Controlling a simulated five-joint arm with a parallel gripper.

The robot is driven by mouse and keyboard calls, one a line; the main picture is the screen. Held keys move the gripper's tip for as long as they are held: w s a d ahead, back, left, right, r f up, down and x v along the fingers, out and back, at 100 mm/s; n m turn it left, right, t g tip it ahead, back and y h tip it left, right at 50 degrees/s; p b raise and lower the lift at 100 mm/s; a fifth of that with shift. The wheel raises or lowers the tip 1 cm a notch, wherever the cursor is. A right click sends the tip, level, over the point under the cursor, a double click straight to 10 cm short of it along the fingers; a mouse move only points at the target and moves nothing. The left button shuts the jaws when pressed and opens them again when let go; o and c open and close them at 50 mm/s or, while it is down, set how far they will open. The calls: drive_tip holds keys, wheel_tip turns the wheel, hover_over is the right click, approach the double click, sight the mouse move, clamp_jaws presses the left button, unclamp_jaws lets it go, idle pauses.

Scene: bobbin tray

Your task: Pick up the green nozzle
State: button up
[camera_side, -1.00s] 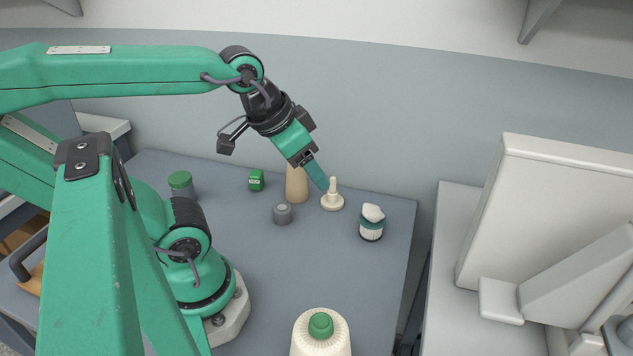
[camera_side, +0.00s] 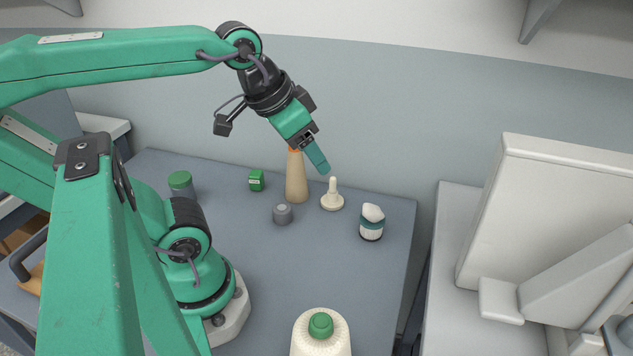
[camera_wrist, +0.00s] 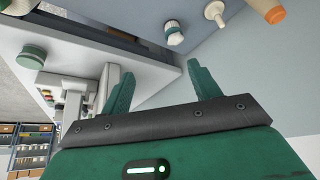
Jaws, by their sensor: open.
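No separate piece clearly reads as a green nozzle. The closest match is the green tip (camera_side: 320,325) on a cream ribbed cone (camera_side: 322,345) at the front of the table in the side view. My gripper (camera_side: 321,167) is high over the back of the table, tilted down to the right, well away from that cone. In the wrist view my gripper (camera_wrist: 163,82) shows two teal fingers spread apart with nothing between them. A round green-topped thing (camera_wrist: 32,52) shows at the left there; I cannot tell if it is the same one.
Under my gripper are a tan cone (camera_side: 297,185) with an orange tip and a cream pawn-shaped piece (camera_side: 332,199). The table's middle is clear.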

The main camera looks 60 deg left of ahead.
wheel_tip(320, 180, up, 2)
drive_tip(key=m+g, duration=0.6)
drive_tip(key=m, duration=0.1)
hover_over(256, 173)
wheel_tip(256, 173, down, 20)
drive_tip(key=shift+r, duration=0.15)
drive_tip(key=shift+a+f, duration=0.1)
drive_tip(key=shift+f, duration=4.3)
drive_tip(key=shift+c, duration=0.2)
drive_tip(key=c, duration=1)
